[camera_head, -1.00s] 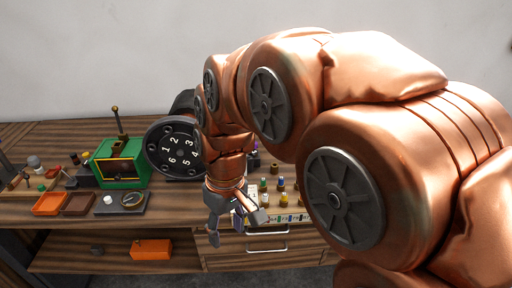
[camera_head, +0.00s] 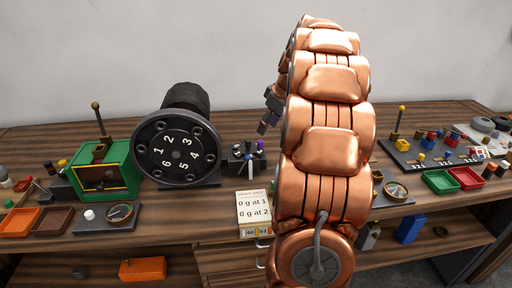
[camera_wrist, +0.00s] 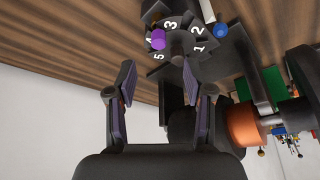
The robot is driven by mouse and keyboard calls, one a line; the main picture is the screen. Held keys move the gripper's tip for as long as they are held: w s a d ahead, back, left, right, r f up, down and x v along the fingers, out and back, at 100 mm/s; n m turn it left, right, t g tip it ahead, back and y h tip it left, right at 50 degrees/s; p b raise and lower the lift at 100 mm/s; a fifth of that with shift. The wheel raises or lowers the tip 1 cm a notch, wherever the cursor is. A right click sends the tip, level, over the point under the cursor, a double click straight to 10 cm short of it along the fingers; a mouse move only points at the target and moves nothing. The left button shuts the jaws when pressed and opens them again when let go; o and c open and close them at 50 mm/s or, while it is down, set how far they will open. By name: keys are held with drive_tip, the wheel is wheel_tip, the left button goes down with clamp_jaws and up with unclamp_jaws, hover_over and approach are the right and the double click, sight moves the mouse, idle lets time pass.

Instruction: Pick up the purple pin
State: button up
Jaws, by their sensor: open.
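The purple pin (camera_head: 260,145) stands at the right of a small dark fixture (camera_head: 237,168) on the bench, just right of the large numbered dial. In the wrist view the purple pin (camera_wrist: 158,41) shows beyond the fingertips, beside a small dark dial (camera_wrist: 180,42) numbered 1 to 5. My gripper (camera_wrist: 157,80) is open, with nothing between its two fingers. In the head view my gripper (camera_head: 268,112) is raised above the bench near the pin, partly hidden behind my arm. The pin is apart from the fingers.
The large black numbered dial (camera_head: 178,152) and a green box (camera_head: 105,172) stand left of the pin. A white card (camera_head: 254,213) is in front. Red and green trays (camera_head: 440,181) are at the right. My arm hides the bench's middle.

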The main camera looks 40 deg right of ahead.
sight(261, 141)
drive_tip(key=shift+p+x, duration=1.25)
drive_tip(key=shift+x, duration=2.6)
drive_tip(key=shift+s, duration=0.1)
clamp_jaws()
